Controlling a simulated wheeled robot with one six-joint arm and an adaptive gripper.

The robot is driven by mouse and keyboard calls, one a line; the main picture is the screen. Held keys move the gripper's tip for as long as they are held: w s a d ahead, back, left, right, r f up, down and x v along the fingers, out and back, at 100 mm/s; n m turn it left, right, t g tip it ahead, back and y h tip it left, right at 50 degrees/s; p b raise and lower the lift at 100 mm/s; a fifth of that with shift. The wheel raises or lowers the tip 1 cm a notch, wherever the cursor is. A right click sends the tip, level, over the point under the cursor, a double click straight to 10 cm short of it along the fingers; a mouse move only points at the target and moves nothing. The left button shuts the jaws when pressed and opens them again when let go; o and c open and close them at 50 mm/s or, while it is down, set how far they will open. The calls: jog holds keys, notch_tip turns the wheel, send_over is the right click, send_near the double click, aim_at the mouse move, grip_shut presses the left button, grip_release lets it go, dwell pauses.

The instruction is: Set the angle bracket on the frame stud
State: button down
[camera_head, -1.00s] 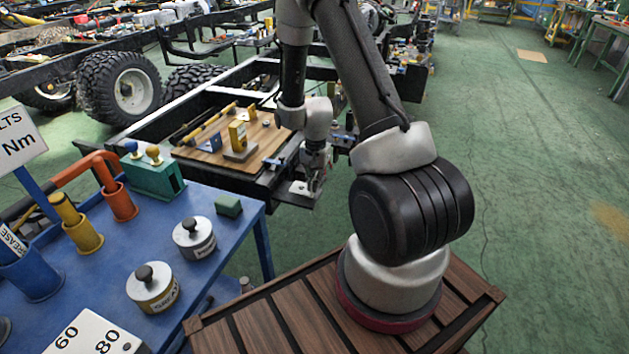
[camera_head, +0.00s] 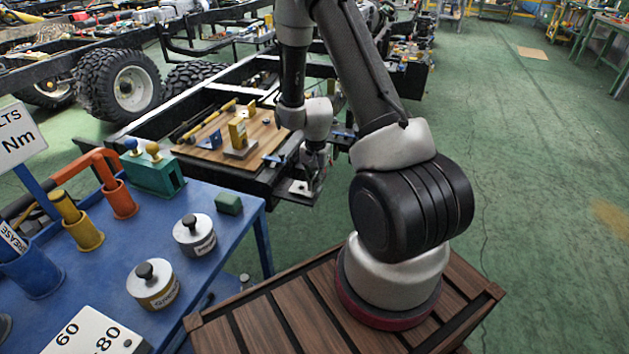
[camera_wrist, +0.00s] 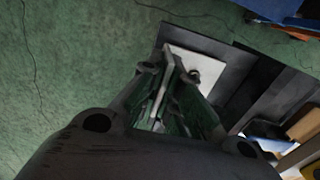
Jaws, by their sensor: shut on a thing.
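The angle bracket (camera_wrist: 202,66) is a pale metal piece. In the wrist view its thin upright leg stands between my fingertips, and its flat leg reaches to the right with a dark spot in it. I cannot tell whether that spot is an empty hole or the stud. My gripper (camera_wrist: 167,76) is shut on the upright leg. In the head view the bracket (camera_head: 300,187) is at the near corner of the black frame, with my gripper (camera_head: 317,178) just right of it. I cannot tell whether the bracket touches the frame. The stud is not clearly seen.
A wooden board (camera_head: 215,152) with yellow and blue parts lies on the frame left of my gripper. A blue cart (camera_head: 110,265) in front holds two knobbed weights, a green block (camera_head: 228,204) and tool cups. Green floor is clear to the right.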

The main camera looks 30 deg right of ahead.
jog(key=shift+f, duration=0.35)
dwell(0.5)
jog(key=c, duration=1.6)
grip_release()
jog(key=shift+o, duration=0.2)
jog(key=shift+r, duration=0.2)
jog(key=shift+r, duration=1.3)
jog(key=shift+r, duration=2.5)
